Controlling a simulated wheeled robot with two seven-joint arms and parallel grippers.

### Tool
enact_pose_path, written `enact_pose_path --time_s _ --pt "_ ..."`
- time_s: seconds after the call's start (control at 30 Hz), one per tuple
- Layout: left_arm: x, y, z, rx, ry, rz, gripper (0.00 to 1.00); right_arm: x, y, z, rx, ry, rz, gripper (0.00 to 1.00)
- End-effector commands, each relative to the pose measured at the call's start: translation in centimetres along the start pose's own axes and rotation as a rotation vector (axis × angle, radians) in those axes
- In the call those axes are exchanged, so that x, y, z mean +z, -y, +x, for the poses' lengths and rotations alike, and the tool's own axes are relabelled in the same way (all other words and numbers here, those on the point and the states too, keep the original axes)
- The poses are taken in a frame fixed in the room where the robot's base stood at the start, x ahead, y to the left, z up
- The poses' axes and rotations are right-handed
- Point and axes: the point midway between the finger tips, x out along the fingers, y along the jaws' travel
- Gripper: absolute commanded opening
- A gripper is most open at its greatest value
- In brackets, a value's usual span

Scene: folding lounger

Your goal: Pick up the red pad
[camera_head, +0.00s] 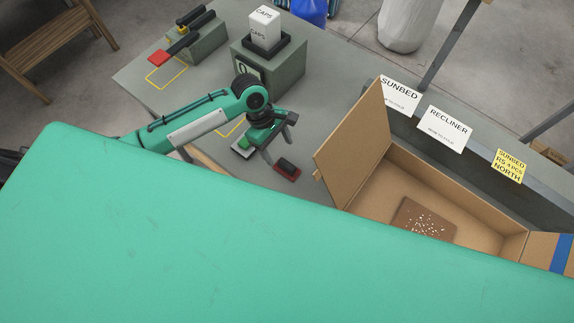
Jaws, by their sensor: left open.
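A small dark red pad with a black block on top (287,170) lies on the grey table, near its front edge. My left gripper (279,138) is open above the table, just behind and left of this pad, and apart from it. My right gripper is not in view.
An open cardboard box (345,150) with a speckled brown piece inside (422,219) stands right of the red pad. A broad teal surface hides the foreground.

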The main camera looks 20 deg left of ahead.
Motion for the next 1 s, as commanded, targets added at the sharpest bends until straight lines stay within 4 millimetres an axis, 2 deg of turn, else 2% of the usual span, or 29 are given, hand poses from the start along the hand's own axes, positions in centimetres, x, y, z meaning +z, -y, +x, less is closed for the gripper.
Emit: enact_pose_path --time_s 0.1,0.37,0.53,0.7,0.97,1.0 --pt "0.1 0.0 1.9 -0.001 0.001 -0.001 0.66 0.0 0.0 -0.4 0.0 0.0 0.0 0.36" --pt "0.1 0.0 3.8 -0.001 0.0 0.001 0.66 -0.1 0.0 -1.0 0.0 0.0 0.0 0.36" --pt "0.1 -0.1 6.1 -0.002 0.0 0.0 0.66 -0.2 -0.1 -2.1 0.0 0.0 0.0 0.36" --pt "-0.1 -0.1 8.1 0.001 -0.001 0.001 0.66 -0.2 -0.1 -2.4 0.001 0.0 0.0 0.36" --pt "-0.1 -0.1 8.4 0.002 -0.001 0.002 0.66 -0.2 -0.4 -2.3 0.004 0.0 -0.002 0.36" --pt "-0.1 -0.1 8.4 0.002 -0.001 0.002 0.58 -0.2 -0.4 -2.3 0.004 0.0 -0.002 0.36"
